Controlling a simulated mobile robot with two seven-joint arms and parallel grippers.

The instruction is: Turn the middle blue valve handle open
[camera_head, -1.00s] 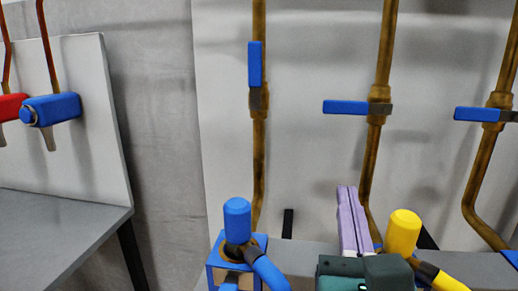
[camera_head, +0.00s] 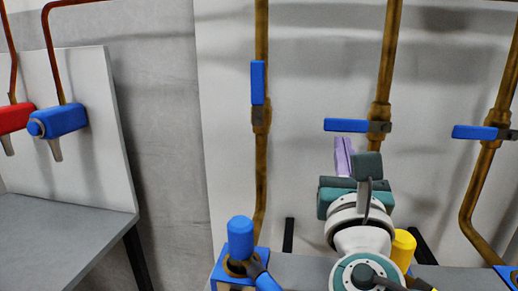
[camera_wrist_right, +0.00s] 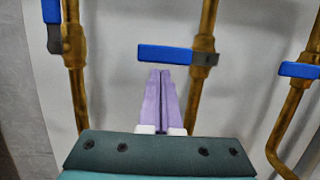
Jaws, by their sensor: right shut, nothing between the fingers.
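The middle blue valve handle (camera_head: 346,125) lies horizontal, pointing left from its brass valve body (camera_head: 380,117) on a vertical pipe. It also shows in the right wrist view (camera_wrist_right: 166,54). My right gripper (camera_head: 344,150) has purple fingers, shut and empty, just below the handle in the head view. In the right wrist view its fingertips (camera_wrist_right: 160,73) point up at the handle's lower edge; I cannot tell whether they touch. The left blue handle (camera_head: 257,82) stands vertical along its pipe. The right blue handle (camera_head: 475,132) lies horizontal. My left gripper is not in view.
A blue-capped fitting (camera_head: 240,238) and a yellow cap (camera_head: 403,250) stand low in front of the wall. A grey bench (camera_head: 60,225) with red (camera_head: 16,117) and blue (camera_head: 58,121) fittings behind it is at the left. The wall between the pipes is free.

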